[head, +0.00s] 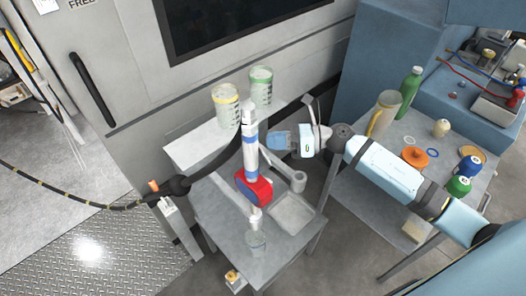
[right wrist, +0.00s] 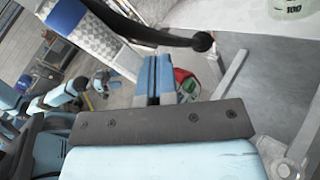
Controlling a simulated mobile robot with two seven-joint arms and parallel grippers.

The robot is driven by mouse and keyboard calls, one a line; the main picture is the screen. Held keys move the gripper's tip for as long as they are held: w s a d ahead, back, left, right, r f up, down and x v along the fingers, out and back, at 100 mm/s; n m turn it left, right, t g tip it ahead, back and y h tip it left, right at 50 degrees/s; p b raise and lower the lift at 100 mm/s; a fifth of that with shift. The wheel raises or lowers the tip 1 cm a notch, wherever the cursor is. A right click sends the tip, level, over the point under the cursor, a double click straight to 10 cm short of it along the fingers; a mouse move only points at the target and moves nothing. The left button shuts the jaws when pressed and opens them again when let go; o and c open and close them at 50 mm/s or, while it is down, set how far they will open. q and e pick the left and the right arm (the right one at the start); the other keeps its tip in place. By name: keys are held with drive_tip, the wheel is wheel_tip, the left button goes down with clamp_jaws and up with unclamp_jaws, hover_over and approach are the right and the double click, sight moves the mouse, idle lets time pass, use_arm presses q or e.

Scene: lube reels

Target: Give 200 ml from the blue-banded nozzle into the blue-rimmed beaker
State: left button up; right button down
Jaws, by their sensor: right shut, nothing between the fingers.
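A white upright dispensing nozzle (head: 250,150) with blue bands stands over the small grey table, with a red and blue round part (head: 254,188) at its lower middle. I cannot make out the beaker's level. My right gripper (head: 272,140) is shut and empty, just right of the nozzle's upper part; whether it touches is unclear. In the right wrist view its blue fingers (right wrist: 155,78) are together, with the red part (right wrist: 184,82) behind them.
A yellow-rimmed beaker (head: 226,104) and a green-rimmed beaker (head: 261,86) stand on the shelf behind. A dark hose (head: 115,206) runs in from the left. A side table (head: 350,190) at right holds a jug (head: 383,114), a green bottle (head: 410,88) and several small items.

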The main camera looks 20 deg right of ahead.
drive_tip(key=shift+a, duration=0.1)
idle(0.7)
drive_tip(key=shift+s+a+f, duration=0.15)
drive_tip(key=shift+a, duration=0.15)
drive_tip(key=shift+s+a+f, duration=0.2)
drive_tip(key=shift+a, duration=0.3)
idle(0.8)
drive_tip(key=shift+d, duration=0.1)
drive_tip(key=shift+w+d+r+b, duration=0.2)
drive_tip(key=shift+d+b, duration=0.05)
drive_tip(key=shift+d, duration=0.15)
drive_tip(key=shift+w+d+r+b, duration=0.15)
drive_tip(key=shift+d+b, duration=0.05)
drive_tip(key=shift+d, duration=0.2)
drive_tip(key=shift+d, duration=0.1)
